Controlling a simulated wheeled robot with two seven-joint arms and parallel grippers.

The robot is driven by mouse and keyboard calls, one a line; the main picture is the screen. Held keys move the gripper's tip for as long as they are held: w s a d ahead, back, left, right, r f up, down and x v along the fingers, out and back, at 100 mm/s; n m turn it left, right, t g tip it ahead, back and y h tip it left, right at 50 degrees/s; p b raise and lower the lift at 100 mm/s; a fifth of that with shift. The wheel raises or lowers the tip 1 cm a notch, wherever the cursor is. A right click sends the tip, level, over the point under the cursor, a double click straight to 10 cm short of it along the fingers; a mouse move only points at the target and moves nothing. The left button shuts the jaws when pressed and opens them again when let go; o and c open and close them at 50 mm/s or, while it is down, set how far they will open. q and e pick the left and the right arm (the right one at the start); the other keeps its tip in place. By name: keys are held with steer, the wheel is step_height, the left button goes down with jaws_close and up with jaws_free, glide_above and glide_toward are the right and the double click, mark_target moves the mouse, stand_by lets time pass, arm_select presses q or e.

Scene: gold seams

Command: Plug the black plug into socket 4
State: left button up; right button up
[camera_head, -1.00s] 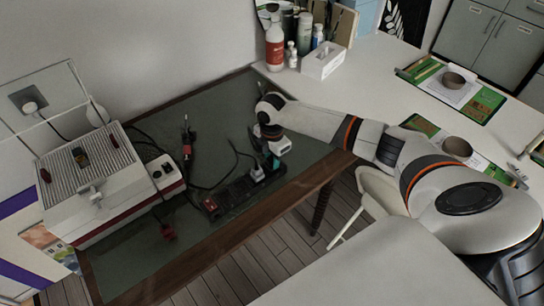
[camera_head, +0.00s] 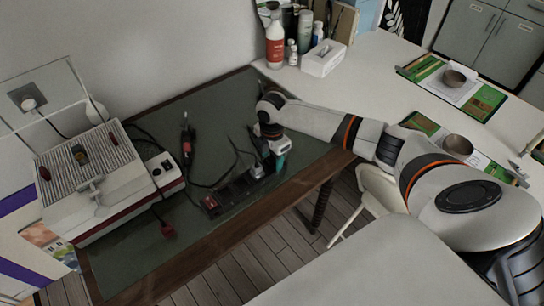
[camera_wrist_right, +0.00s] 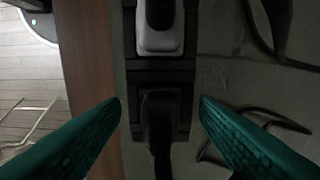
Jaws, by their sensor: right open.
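The black power strip (camera_head: 232,192) lies on the green-grey mat near the table's front edge. A black plug (camera_wrist_right: 160,108) with a black cable sits at the strip in the right wrist view; I cannot read which socket it is at or how deep it sits. My right gripper (camera_wrist_right: 160,99) is open, its teal fingers apart on either side of the black plug, not visibly touching it. In the head view the right gripper (camera_head: 279,157) is over the strip's right end and hides it. My left gripper is not in view.
A pale plug (camera_wrist_right: 160,30) stands in the strip beside the black one; it also shows in the head view (camera_head: 257,169). A red plug (camera_head: 167,230), a soldering iron (camera_head: 187,140) and cables lie on the mat. A white-and-red device (camera_head: 100,180) stands at left.

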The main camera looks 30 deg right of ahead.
step_height(320, 180, up, 12)
steer(key=shift+f, duration=0.15)
stand_by(0.6)
